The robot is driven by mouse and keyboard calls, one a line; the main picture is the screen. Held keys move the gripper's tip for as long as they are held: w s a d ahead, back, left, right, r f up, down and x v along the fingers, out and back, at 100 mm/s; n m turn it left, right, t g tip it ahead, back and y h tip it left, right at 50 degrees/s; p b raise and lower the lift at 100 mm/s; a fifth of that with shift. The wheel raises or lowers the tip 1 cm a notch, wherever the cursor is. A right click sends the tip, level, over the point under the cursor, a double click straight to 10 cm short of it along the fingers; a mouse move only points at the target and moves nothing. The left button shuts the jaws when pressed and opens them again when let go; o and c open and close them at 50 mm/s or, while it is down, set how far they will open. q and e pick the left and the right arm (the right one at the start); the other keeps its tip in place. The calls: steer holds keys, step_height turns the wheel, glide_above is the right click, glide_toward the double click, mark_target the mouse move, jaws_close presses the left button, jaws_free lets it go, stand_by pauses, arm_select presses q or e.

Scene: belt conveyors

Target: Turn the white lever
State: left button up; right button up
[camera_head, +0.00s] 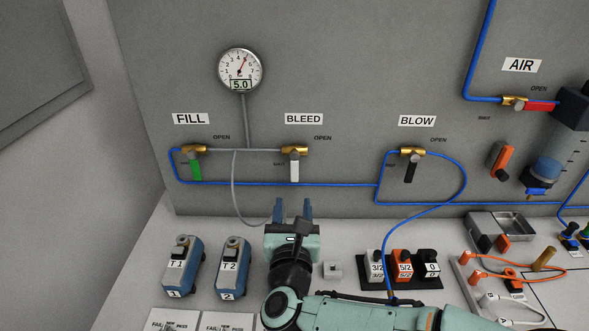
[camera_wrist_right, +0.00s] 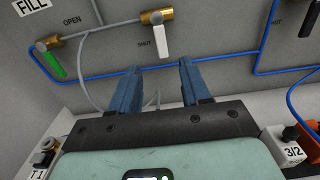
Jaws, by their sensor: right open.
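The white lever (camera_head: 295,171) hangs straight down from its brass valve under the BLEED label (camera_head: 304,119) on the grey panel. It also shows in the right wrist view (camera_wrist_right: 161,42), above and beyond my fingertips. My right gripper (camera_head: 293,207) is open and empty, below the lever, with its blue fingers pointing toward the panel. In the right wrist view the gripper (camera_wrist_right: 158,72) has a clear gap between its fingers and touches nothing. My left gripper is not in view.
A green lever (camera_head: 196,170) hangs left and a black lever (camera_head: 411,172) right. Blue tubing (camera_head: 330,186) crosses the panel below the white lever. A gauge (camera_head: 241,71) reads 5.0. Blue units T1 (camera_head: 181,266) and T2 (camera_head: 232,267) stand left of my right gripper.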

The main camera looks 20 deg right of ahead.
mark_target(295, 170)
steer(key=p+x, duration=0.2)
steer(key=x, duration=0.9)
steer(key=shift+w+d+f+p, duration=0.1)
steer(key=shift+w+d+p, duration=0.05)
steer(key=shift+w+p, duration=0.2)
steer(key=shift+c, duration=0.3)
jaws_close()
